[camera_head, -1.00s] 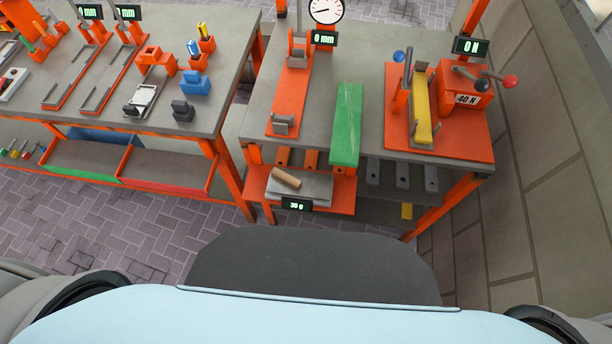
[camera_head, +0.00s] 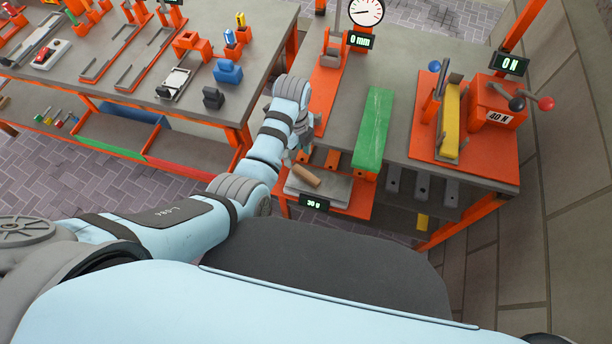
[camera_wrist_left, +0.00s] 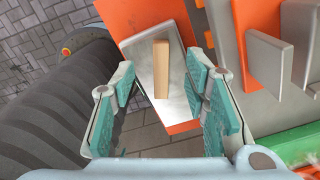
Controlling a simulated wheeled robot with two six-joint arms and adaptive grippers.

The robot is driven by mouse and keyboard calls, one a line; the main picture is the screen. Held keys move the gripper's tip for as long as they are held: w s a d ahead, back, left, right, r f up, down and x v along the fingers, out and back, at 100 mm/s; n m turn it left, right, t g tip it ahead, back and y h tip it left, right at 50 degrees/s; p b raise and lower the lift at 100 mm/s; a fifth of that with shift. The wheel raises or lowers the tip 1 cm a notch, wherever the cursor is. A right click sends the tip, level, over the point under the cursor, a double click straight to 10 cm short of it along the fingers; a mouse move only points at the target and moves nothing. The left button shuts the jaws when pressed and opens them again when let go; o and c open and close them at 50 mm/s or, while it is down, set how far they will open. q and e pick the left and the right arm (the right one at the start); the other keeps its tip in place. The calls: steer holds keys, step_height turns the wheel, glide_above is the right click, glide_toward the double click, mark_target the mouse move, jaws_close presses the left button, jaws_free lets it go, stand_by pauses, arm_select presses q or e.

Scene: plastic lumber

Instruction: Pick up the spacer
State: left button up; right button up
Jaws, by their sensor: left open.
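A small light-brown wooden block (camera_head: 306,176), which looks like the spacer, lies on a grey metal scale plate (camera_head: 338,190) on a low orange shelf. In the left wrist view the block (camera_wrist_left: 161,70) lies lengthwise on the shiny plate, ahead of and between the fingers. My left gripper (camera_head: 293,158) is beside the bench, just above and left of the block, and partly hidden by its own wrist. In the left wrist view its teal-padded fingers (camera_wrist_left: 160,88) are spread apart with nothing between them. My right gripper is not in view.
The bench top (camera_head: 395,60) overhangs behind the scale, with a green plank (camera_head: 373,130) jutting over its edge. An orange press with a yellow bar (camera_head: 450,120) stands to the right. Another bench (camera_head: 150,110) with fixtures is on the left. A scale display (camera_head: 314,201) fronts the shelf.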

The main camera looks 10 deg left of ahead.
mark_target(298, 168)
arm_select(q)
step_height(298, 168, down, 8)
steer(key=shift+d+r+b, duration=0.15)
steer(key=shift+r+b, duration=0.1)
steer(key=shift+b, duration=0.9)
steer(key=shift+r, duration=0.1)
steer(key=shift+c, duration=0.6)
jaws_close()
